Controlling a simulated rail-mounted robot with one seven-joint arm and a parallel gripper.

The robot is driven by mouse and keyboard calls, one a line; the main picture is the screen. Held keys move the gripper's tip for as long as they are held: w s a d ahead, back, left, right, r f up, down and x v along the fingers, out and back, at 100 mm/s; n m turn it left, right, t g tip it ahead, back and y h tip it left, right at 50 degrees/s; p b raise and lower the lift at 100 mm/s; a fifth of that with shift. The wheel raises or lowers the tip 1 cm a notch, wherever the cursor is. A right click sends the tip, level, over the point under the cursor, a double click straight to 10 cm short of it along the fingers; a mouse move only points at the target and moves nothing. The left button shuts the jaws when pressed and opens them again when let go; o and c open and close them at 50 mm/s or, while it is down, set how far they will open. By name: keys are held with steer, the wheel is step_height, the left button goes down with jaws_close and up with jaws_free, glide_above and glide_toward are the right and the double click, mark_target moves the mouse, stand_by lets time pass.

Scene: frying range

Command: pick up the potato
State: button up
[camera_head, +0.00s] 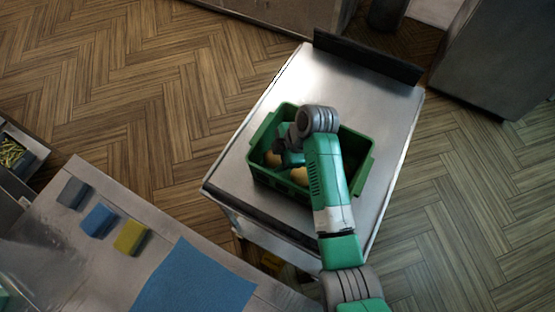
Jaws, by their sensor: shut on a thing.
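A green crate (365,162) stands on a steel table. Inside it a yellowish-brown potato (272,159) shows at the left, and another potato (299,176) shows nearer the front wall. My gripper (283,157) is down inside the crate, close to these potatoes. It is shut on a potato, but its fingertips are mostly hidden by my own wrist and arm, so I cannot tell clearly which one it grips. My arm reaches in from the lower right and covers part of the crate's inside.
The steel table (285,95) has bare room behind the crate and a dark raised back edge (365,57). A counter at lower left holds a grey block (75,192), a blue block (99,220), a yellow block (131,238) and a blue mat (195,280).

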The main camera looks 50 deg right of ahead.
mark_target(278, 157)
step_height(278, 157, up, 14)
steer(key=shift+r, duration=0.2)
